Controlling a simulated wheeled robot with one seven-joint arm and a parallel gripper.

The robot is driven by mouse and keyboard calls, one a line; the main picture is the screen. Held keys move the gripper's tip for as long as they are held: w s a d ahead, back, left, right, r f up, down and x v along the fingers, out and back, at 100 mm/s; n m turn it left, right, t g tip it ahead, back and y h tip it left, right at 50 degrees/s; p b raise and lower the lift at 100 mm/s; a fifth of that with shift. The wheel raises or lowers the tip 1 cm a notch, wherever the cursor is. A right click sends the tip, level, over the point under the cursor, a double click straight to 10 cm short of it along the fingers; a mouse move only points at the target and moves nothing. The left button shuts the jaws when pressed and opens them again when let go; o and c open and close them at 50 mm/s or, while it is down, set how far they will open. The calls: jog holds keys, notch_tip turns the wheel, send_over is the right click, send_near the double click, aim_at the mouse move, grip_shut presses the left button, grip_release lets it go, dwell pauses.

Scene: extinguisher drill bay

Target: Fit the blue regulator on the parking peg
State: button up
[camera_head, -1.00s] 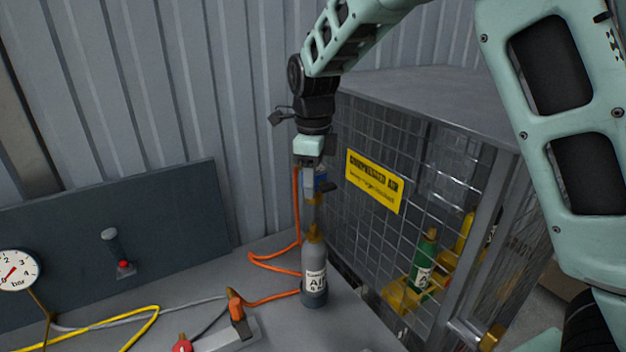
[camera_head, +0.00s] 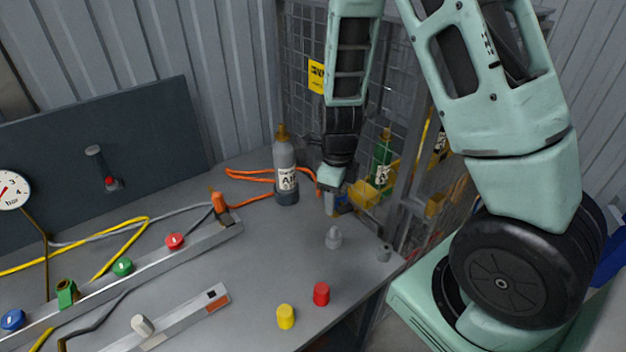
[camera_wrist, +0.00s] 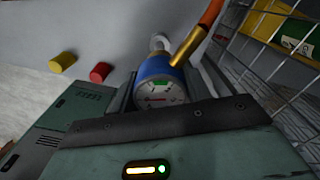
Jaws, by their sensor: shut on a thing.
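My gripper (camera_head: 331,204) is shut on the blue regulator. The regulator (camera_wrist: 158,76) shows in the wrist view between the jaws, with its blue body, round dial face and a brass fitting with an orange hose at upper right. In the head view only a small blue part of it (camera_head: 341,210) shows beside the fingers. A pale grey peg (camera_head: 334,238), likely the parking peg, stands on the bench just in front of and below the gripper. Its rounded top (camera_wrist: 160,42) shows just beyond the regulator in the wrist view. The two look apart; the exact gap is unclear.
A grey air cylinder (camera_head: 286,168) stands left of my gripper, with the orange hose (camera_head: 255,172) beside it. A mesh cage (camera_head: 300,50) is behind.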

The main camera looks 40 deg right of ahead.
aim_at(334, 228)
jog(key=shift+s+f, duration=0.2)
jog(key=shift+f, duration=0.1)
notch_tip(334, 228, down, 4)
jog(key=b, duration=0.4)
jog(key=shift+r, duration=0.25)
jog(key=shift+f, duration=0.25)
dwell(0.8)
jog(key=shift+f, duration=0.3)
dwell(0.4)
jog(key=shift+f+b, duration=0.65)
jog(key=shift+f, duration=0.05)
jog(key=shift+f+b, duration=0.5)
jog(key=shift+f, duration=0.45)
dwell(1.2)
jog(key=o, duration=1.1)
